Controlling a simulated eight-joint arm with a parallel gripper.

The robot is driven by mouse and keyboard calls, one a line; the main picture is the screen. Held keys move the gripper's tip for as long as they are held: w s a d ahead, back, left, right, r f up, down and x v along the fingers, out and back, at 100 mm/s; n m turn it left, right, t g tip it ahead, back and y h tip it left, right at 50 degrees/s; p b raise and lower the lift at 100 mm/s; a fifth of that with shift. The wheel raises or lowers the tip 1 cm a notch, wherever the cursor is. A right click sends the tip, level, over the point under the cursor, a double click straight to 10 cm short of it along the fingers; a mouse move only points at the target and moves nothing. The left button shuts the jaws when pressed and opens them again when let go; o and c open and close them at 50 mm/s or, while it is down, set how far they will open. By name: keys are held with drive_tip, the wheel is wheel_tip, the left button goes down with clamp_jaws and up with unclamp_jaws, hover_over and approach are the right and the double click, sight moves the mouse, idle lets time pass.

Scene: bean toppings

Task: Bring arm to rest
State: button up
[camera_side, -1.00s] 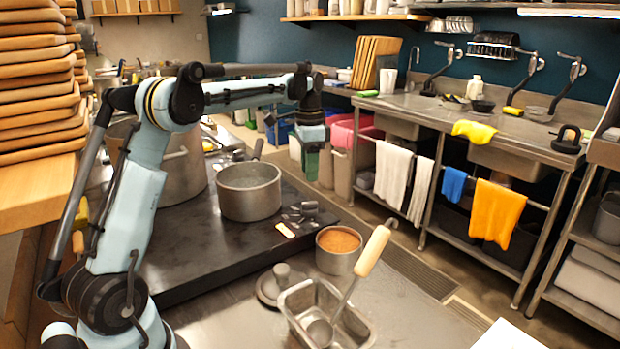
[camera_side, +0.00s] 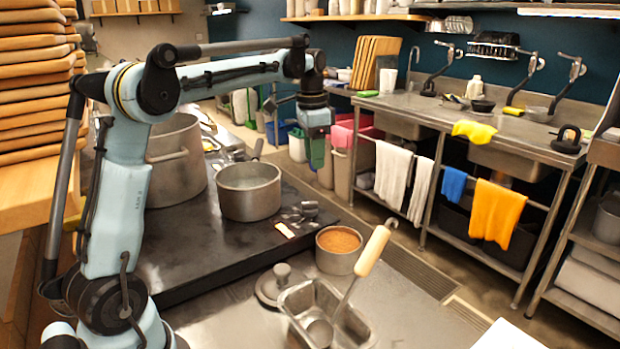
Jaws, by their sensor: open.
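My gripper (camera_side: 316,152) hangs pointing down from the end of my light-blue arm, in the air beyond the dark cooktop's right side. It holds nothing that I can see, and its fingers are small and hard to make out. Below it to the left, a grey cooking pot (camera_side: 249,190) stands on the dark cooktop (camera_side: 200,250). A small pot of brown beans (camera_side: 338,248) stands on the steel counter. A ladle (camera_side: 372,252) with a pale wooden handle rests in a metal pan (camera_side: 293,300), its handle leaning up to the right.
A lid (camera_side: 275,285) lies beside the pan. A large stockpot (camera_side: 178,165) stands behind my arm. Stacked wooden boards (camera_side: 38,90) rise at the left. A sink bench (camera_side: 480,130) with hanging towels stands at the right. The air around my gripper looks clear.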

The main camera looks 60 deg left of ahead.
drive_tip(key=s+d+f+n+t, duration=0.2)
drive_tip(key=s+d+f+t, duration=0.1)
drive_tip(key=s+d, duration=0.4)
drive_tip(key=s+d+f+n+t, duration=0.2)
drive_tip(key=s+d+f+t, duration=0.1)
drive_tip(key=s+d, duration=0.5)
drive_tip(key=shift+s+d+f, duration=0.2)
drive_tip(key=shift+d+f, duration=0.5)
drive_tip(key=shift+d, duration=0.35)
